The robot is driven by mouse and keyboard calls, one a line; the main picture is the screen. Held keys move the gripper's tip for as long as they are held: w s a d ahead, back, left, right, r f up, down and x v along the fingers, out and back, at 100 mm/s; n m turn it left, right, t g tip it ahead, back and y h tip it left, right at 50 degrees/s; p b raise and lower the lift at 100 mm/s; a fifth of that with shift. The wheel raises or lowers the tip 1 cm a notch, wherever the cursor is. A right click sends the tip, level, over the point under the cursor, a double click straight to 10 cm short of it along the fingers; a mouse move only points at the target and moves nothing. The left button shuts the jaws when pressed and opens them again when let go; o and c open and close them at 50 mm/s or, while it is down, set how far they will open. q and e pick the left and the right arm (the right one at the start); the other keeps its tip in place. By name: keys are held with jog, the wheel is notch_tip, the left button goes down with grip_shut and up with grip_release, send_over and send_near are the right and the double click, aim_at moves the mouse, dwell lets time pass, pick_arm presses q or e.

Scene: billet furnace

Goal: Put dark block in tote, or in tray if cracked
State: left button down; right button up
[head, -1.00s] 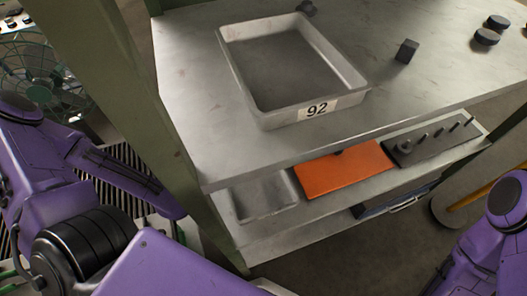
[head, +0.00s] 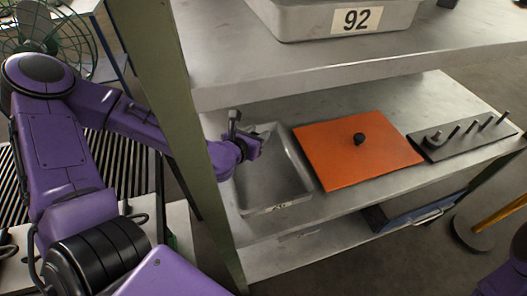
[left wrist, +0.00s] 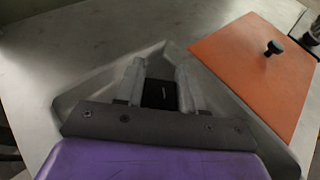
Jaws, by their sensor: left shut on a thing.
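My left gripper (head: 264,133) reaches past the green post over the shallow grey tray (head: 301,187) on the lower shelf. In the left wrist view its two fingers (left wrist: 160,92) are shut on a dark block (left wrist: 159,95), which shows a thin pale mark; I cannot tell whether it is a crack. The tray's rim (left wrist: 82,87) surrounds the fingers in that view. I cannot tell whether the block touches the tray. A grey bin marked 92 (head: 300,27) stands on the upper shelf, cut off by the picture's top. My right gripper is not in view.
An orange plate with a black knob (head: 340,165) lies right of the tray, and a dark board with several pegs (head: 450,139) lies beyond it. The upper shelf (head: 300,75) overhangs at the back. The green post (head: 172,110) stands close beside my left arm.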

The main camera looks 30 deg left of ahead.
pick_arm(q)
jog(key=shift+w+a+f, duration=0.15)
jog(key=shift+f, duration=0.15)
jog(key=f, duration=0.2)
jog(key=w+f+b, duration=0.1)
jog(key=f, duration=0.1)
jog(key=shift+r, duration=0.1)
jog(key=shift+s, duration=0.1)
jog(key=c, duration=0.7)
grip_release()
